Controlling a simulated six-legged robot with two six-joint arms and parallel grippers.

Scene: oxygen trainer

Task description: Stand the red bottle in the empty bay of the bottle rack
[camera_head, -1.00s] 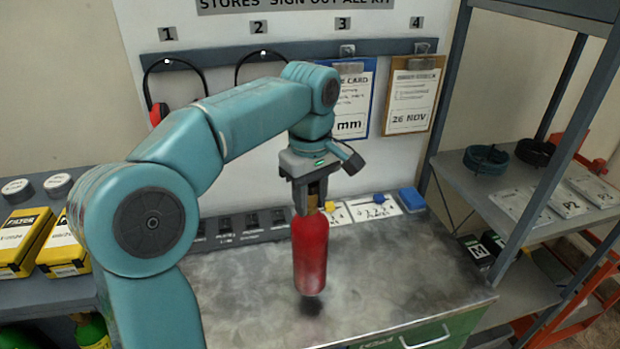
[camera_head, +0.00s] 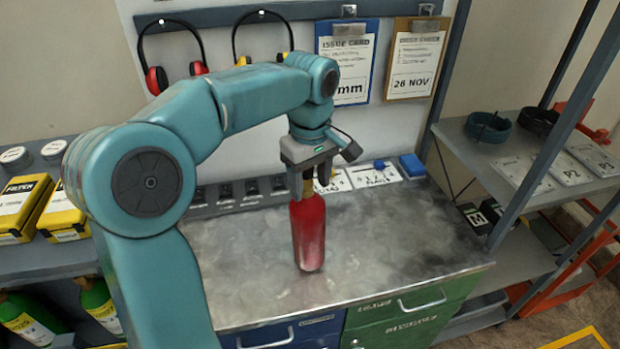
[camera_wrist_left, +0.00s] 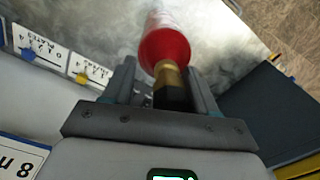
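The red bottle (camera_head: 309,235) stands upright on the metal worktop, its base appearing to touch the surface. My left gripper (camera_head: 308,178) points down over its top, with its fingers spread on either side of the neck. In the left wrist view the red bottle's shoulder (camera_wrist_left: 165,48) and brass neck lead to a black top between the fingers of my left gripper (camera_wrist_left: 163,92); a gap shows on the left side. I cannot make out an empty bay. My right gripper is out of view.
The worktop (camera_head: 400,235) is clear around the red bottle. Numbered cards and a blue block (camera_head: 412,166) lie along its back edge. Yellow filter boxes (camera_head: 25,205) sit on the left shelf. A grey shelf unit (camera_head: 500,150) stands at the right. Ear defenders hang behind.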

